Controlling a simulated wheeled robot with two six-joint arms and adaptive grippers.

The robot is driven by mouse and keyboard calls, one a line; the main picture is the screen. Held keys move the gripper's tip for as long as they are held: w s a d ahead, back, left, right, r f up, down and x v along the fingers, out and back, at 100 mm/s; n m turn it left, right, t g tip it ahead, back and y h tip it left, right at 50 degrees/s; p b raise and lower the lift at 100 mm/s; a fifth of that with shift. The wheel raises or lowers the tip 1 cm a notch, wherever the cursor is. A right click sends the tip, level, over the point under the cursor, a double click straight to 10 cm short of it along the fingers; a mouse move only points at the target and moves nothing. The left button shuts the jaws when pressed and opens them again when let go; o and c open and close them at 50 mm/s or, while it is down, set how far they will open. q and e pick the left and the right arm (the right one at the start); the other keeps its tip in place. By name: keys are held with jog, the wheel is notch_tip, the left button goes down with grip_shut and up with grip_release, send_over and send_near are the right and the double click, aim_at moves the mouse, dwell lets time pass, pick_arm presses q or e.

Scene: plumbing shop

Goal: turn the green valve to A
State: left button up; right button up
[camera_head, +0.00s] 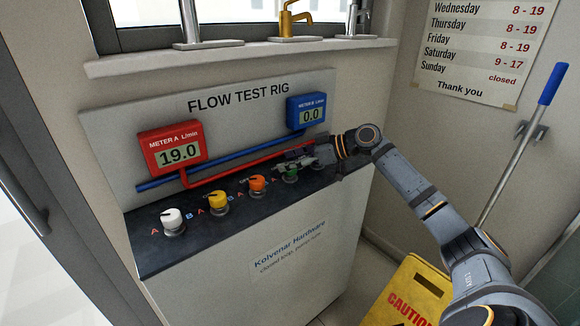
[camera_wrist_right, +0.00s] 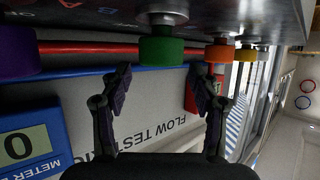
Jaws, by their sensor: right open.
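The green valve (camera_head: 290,176) is on the dark top of the flow test rig, partly covered by my right gripper (camera_head: 298,160) in the head view. In the right wrist view the green knob (camera_wrist_right: 161,50) is centred just beyond the fingertips of my open right gripper (camera_wrist_right: 161,78), with no finger visibly touching it. The green valve's pointer and letters are hidden. The red meter A (camera_head: 172,148) reads 19.0 and the blue meter B (camera_head: 306,112) reads 0.0. My left gripper is out of view.
White (camera_head: 173,219), yellow (camera_head: 218,201) and orange (camera_head: 257,184) valves stand in a row left of the green one. A purple knob (camera_wrist_right: 15,50) is on its other side. Red (camera_head: 240,163) and blue (camera_head: 215,159) pipes run behind. A caution sign (camera_head: 410,290) stands on the floor.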

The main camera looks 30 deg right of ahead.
notch_tip(320, 180, up, 8)
jog(key=shift+f, duration=0.15)
dwell(0.5)
